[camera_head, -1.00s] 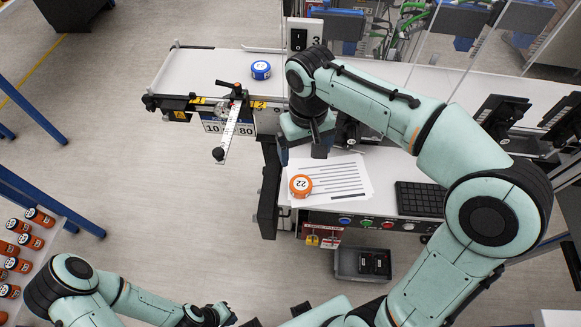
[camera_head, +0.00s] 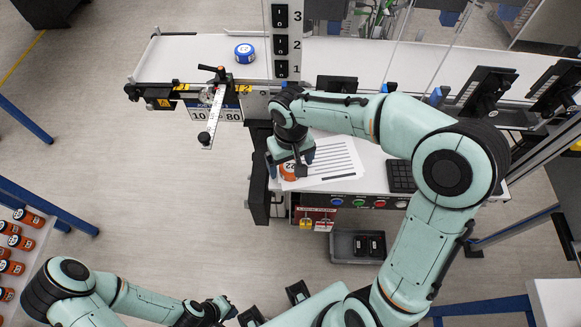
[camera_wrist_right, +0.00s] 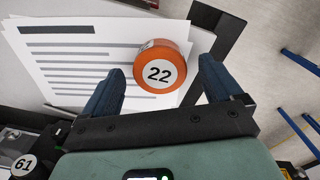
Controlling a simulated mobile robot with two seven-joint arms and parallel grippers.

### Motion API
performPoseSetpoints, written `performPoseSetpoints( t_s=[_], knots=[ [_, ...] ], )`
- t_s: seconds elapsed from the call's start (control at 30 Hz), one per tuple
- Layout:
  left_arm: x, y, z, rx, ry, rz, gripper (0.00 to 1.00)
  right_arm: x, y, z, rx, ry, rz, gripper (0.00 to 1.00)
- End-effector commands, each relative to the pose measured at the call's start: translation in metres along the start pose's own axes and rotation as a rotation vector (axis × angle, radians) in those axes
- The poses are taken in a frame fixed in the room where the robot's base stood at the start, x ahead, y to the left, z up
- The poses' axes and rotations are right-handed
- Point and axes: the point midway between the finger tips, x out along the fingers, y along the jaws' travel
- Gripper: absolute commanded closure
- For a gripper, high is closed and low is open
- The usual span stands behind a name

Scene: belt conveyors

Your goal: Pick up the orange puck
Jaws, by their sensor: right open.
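The orange puck (camera_head: 288,170) lies on the printed sheets (camera_head: 338,158) on the white worktop, partly hidden by my right gripper in the head view. In the right wrist view the puck (camera_wrist_right: 161,69), with a white label reading 22, lies just beyond and between the fingers. My right gripper (camera_head: 291,164) is open over it; in the right wrist view (camera_wrist_right: 160,85) its two blue fingers are apart with nothing between them gripped. My left gripper (camera_head: 225,308) is low at the bottom of the head view, far from the puck; its jaws are too small to judge.
A blue puck (camera_head: 244,53) sits on the conveyor (camera_head: 190,60) at upper left. A black keypad (camera_head: 400,175) lies right of the sheets. Buttons line the worktop's front edge. A grey bin (camera_head: 345,247) stands below.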

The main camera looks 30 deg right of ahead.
Motion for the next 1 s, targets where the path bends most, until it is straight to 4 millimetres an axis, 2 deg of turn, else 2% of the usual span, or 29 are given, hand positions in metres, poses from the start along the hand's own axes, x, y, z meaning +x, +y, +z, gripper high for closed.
performPoseSetpoints(
  t_s=[0.27, 0.4, 0.47, 0.8, 1.0],
  knots=[
    [0.000, 0.000, 0.000, 0.000, 0.000, 0.000, 1.00, 0.004, 0.000, 0.000, 0.000, 0.001, 0.000, 0.07],
    [0.000, 0.000, 0.000, 0.000, 0.000, 0.000, 1.00, 0.004, 0.000, 0.000, 0.000, 0.001, 0.000, 0.53],
    [0.000, 0.000, 0.000, 0.000, 0.000, 0.000, 1.00, 0.003, 0.000, 0.000, -0.001, 0.001, 0.000, 0.69],
    [0.000, 0.000, 0.000, 0.000, 0.000, 0.000, 1.00, 0.001, 0.000, 0.000, 0.000, 0.002, 0.000, 0.70],
    [-0.003, 0.002, -0.001, 0.001, 0.002, 0.001, 1.00, -0.019, 0.000, -0.001, -0.001, 0.006, -0.001, 0.70]
  ],
)
